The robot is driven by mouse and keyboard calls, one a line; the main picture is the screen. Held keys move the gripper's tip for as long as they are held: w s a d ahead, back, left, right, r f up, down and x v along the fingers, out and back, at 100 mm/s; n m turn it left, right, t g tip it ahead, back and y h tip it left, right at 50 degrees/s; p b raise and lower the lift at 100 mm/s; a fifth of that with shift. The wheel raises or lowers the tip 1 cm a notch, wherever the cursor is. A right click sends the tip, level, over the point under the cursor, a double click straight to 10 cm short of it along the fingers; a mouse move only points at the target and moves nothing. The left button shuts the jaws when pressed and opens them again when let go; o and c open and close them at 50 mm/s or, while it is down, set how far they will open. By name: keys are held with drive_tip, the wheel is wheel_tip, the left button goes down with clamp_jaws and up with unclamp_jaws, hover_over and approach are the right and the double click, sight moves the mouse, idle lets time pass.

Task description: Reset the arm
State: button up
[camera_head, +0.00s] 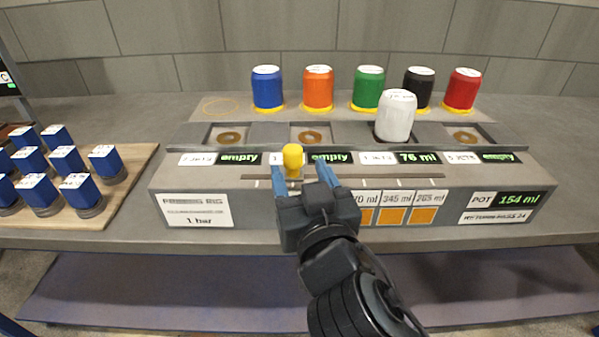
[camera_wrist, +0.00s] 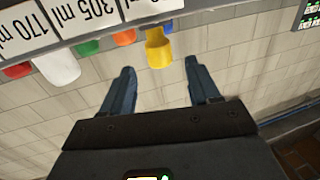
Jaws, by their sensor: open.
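My gripper (camera_head: 302,182) is open in front of the rig's slotted front panel. Its two blue fingers point at the yellow knob (camera_head: 293,160), which stands at the left part of the slider slot. The wrist view shows the open fingers (camera_wrist: 160,88) and the yellow knob (camera_wrist: 159,48) beyond them, with nothing between the fingertips there. In the head view I cannot tell the exact gap between fingers and knob. The grey rig (camera_head: 164,183) has a row of wells, and a white canister (camera_head: 395,116) stands in the third well from the left.
Blue, orange, green, black and red canisters stand behind the rig; the blue one (camera_head: 267,88) is leftmost. A wooden board (camera_head: 131,160) with several blue blocks lies at left. Displays (camera_head: 482,157) and a pot readout (camera_head: 517,200) mark the rig. Bare grey bench (camera_head: 570,170) lies at right.

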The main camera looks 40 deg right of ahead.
idle(0.3)
drive_tip(key=s+a+f+n+g+y, duration=0.1)
drive_tip(key=s+a+f+n+y, duration=0.15)
drive_tip(key=s+f, duration=0.45)
drive_tip(key=s+a+f+n+y, duration=0.1)
drive_tip(key=s+f+n+y, duration=0.1)
drive_tip(key=s+f+y, duration=0.45)
drive_tip(key=s+d+r+h, duration=0.1)
drive_tip(key=s+r, duration=0.1)
drive_tip(key=s, duration=0.6)
drive_tip(key=s+r+h, duration=0.1)
drive_tip(key=s, duration=0.8)
drive_tip(key=shift+s+d+r+g, duration=0.2)
drive_tip(key=shift+d+r+g, duration=0.15)
drive_tip(key=shift+r+g, duration=0.05)
